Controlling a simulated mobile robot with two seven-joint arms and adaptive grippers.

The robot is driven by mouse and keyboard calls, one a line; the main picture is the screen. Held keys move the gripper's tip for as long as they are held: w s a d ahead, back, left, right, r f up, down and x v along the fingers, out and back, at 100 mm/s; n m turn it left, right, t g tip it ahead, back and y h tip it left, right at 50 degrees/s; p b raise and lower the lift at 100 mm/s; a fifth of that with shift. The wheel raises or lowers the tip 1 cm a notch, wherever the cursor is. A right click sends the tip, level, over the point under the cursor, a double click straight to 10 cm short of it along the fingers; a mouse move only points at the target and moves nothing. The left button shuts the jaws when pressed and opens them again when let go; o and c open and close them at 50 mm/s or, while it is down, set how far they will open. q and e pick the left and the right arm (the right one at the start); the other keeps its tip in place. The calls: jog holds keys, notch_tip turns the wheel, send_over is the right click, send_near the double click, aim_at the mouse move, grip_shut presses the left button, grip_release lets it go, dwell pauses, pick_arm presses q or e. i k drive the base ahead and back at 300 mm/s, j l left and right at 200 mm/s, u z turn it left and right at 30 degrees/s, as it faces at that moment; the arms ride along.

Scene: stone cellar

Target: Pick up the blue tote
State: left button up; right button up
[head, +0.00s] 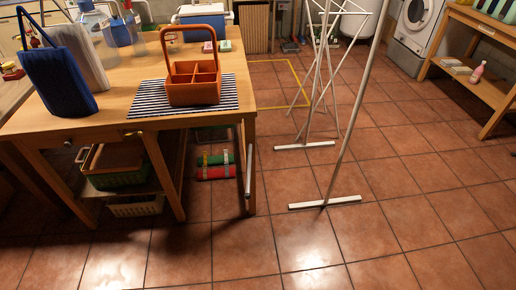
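The blue tote (58,84) stands at the left end of the wooden table (130,106), leaning a little. Its blue strap handle loops up above it. A pale grey tote (86,52) stands directly behind it and is partly hidden by it. Neither of my grippers is in view.
An orange caddy (194,86) with a tall handle stands on a striped mat (140,100) right of the tote. Bottles and a blue-and-white cooler (204,18) are behind. A white drying rack (330,120) stands on the tiled floor (410,190). Floor before the table is clear.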

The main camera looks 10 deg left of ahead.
aim_at(54, 73)
jog(key=u, duration=1.7)
jog(key=i+z, duration=0.1)
jog(key=i, duration=0.05)
